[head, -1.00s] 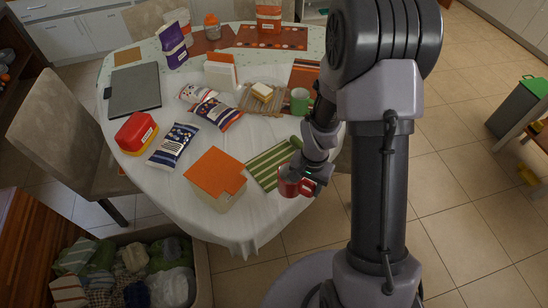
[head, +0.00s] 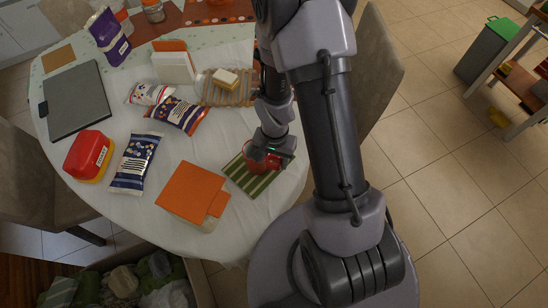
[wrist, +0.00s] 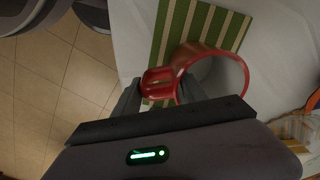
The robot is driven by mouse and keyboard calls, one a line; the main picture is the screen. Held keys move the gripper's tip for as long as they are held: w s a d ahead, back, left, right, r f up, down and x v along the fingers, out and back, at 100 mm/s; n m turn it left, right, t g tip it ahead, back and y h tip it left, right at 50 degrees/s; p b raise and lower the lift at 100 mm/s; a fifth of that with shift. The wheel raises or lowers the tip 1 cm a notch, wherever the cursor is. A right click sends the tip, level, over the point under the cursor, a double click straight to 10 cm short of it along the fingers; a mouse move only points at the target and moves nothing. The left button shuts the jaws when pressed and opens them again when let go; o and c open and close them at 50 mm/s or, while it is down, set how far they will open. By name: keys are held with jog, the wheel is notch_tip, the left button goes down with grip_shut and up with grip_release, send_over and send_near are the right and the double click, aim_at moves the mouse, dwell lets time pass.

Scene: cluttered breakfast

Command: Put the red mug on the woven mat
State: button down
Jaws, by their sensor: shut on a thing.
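My gripper (head: 272,157) is shut on the handle of the red mug (head: 254,156). In the wrist view the fingers (wrist: 160,92) close around the handle, and the mug (wrist: 188,58) is upright or nearly so, its open mouth showing. The mug is over the upper part of a green-and-cream striped mat (head: 254,184), which also shows in the wrist view (wrist: 180,30). I cannot tell whether it touches the mat.
An orange-topped box (head: 190,190) stands left of the green striped mat. Snack bags (head: 135,163), a red-and-yellow tub (head: 89,155) and a grey laptop-like slab (head: 78,100) lie farther left. A white box (head: 173,67) stands behind. The table's front edge is close.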

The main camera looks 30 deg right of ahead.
jog(key=c, duration=0.6)
grip_release()
jog(key=shift+w+f, duration=0.1)
jog(key=shift+c, duration=0.2)
notch_tip(320, 180, up, 12)
jog(key=p, duration=0.4)
jog(key=shift+p, duration=0.4)
notch_tip(320, 180, up, 11)
jog(key=a+n+t, duration=0.1)
jog(key=a+t, duration=0.1)
jog(key=s+a+r+n+t+y, duration=0.1)
jog(key=s+a+r+t, duration=0.1)
jog(key=s+r, duration=0.3)
jog(key=s+a+r+n+t+y, duration=0.1)
jog(key=s+a+r, duration=0.3)
jog(key=r, duration=0.7)
jog(key=shift+s+n+t, duration=0.4)
jog(key=shift+s+n, duration=0.2)
jog(key=shift+a, duration=0.1)
